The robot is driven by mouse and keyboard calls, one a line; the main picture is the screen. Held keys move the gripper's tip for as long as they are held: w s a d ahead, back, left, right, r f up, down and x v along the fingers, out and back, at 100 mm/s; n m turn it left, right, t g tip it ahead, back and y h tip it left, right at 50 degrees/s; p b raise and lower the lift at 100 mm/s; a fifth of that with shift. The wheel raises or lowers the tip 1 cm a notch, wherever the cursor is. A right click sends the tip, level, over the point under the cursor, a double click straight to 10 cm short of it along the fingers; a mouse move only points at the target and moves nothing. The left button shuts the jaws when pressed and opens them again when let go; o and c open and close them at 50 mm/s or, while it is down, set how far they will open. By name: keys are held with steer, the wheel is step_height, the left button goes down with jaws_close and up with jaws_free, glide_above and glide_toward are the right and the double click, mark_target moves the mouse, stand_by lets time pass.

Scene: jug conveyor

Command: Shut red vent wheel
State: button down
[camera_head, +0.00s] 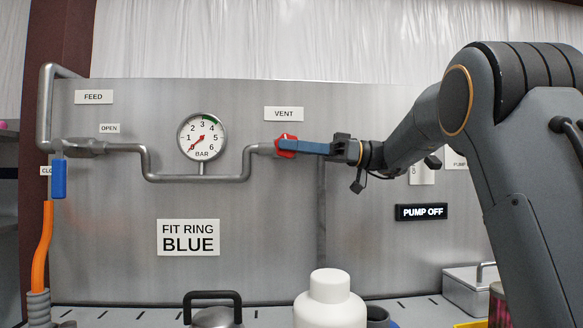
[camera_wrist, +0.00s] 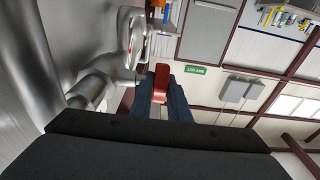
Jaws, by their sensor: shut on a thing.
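The red vent wheel (camera_head: 284,143) sits at the right end of the grey pipe, below the VENT label (camera_head: 284,114). My gripper (camera_head: 296,147) reaches in from the right, its blue-grey fingers shut on the wheel. In the wrist view, the red wheel (camera_wrist: 161,78) shows between the two dark fingertips of my gripper (camera_wrist: 160,90). The fingers hide part of the wheel, and I cannot tell how far it is turned.
A pressure gauge (camera_head: 202,137) on the pipe has its needle toward the low end. A blue feed handle (camera_head: 59,179) hangs down at the left. A sign (camera_head: 422,212) reads PUMP OFF. A white bottle (camera_head: 330,302) and a lidded pot (camera_head: 214,316) stand below.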

steer(key=shift+f+y+b, duration=0.2)
steer(key=shift+y+b, duration=0.9)
steer(key=shift+b, duration=1)
steer(key=shift+r+y+b, duration=0.1)
steer(key=shift+y+b, duration=0.2)
steer(key=shift+b, duration=0.15)
steer(key=c, duration=1.7)
jaws_free()
steer(key=shift+b+v, duration=0.45)
steer(key=shift+v, duration=3.45)
